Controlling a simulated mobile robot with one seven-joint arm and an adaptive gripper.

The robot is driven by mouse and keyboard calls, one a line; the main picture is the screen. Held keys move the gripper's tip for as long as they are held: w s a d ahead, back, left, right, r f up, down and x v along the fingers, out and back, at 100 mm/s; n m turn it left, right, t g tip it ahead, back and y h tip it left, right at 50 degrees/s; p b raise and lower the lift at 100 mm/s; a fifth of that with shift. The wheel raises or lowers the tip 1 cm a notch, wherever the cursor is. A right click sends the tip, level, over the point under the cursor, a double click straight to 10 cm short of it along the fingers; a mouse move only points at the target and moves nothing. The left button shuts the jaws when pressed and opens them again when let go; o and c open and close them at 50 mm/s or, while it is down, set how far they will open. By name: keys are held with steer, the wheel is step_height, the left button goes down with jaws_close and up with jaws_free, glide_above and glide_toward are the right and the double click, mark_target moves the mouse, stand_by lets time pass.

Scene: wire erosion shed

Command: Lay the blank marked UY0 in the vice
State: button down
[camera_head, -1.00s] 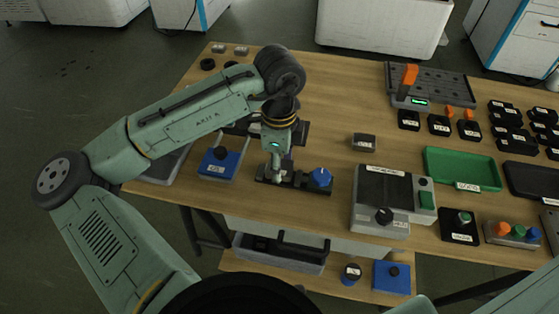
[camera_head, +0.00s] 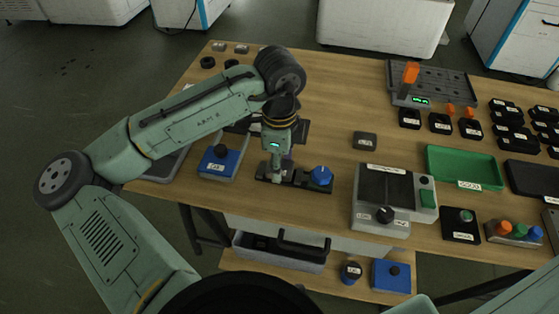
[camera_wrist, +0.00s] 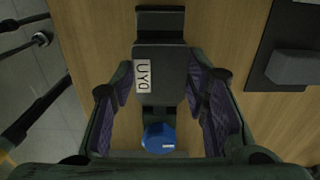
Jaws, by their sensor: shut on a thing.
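The blank marked UY0 (camera_wrist: 174,75) is a dark grey block with a white label, seen between my fingers in the wrist view. My gripper (camera_wrist: 160,95) is shut on it. The vice (camera_head: 297,180) is a dark, low fixture with a blue knob (camera_head: 320,175) near the table's front edge. The knob also shows below the blank in the wrist view (camera_wrist: 158,136). In the head view my gripper (camera_head: 277,174) points down at the vice's left part and hides the blank. I cannot tell whether the blank touches the vice bed.
A grey block (camera_head: 365,140) lies on the table right of the vice. A grey machine (camera_head: 380,217) stands close to the vice's right. A blue box with a black knob (camera_head: 218,163) is on the left. A green tray (camera_head: 462,168) lies farther right.

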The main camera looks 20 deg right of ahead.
steer(key=shift+f, duration=0.45)
stand_by(0.3)
steer(key=c, duration=0.8)
jaws_free()
steer(key=shift+c, duration=0.2)
steer(key=o, duration=0.4)
steer(key=shift+r, duration=0.1)
steer(key=shift+r+p, duration=1.8)
steer(key=shift+r, duration=1.65)
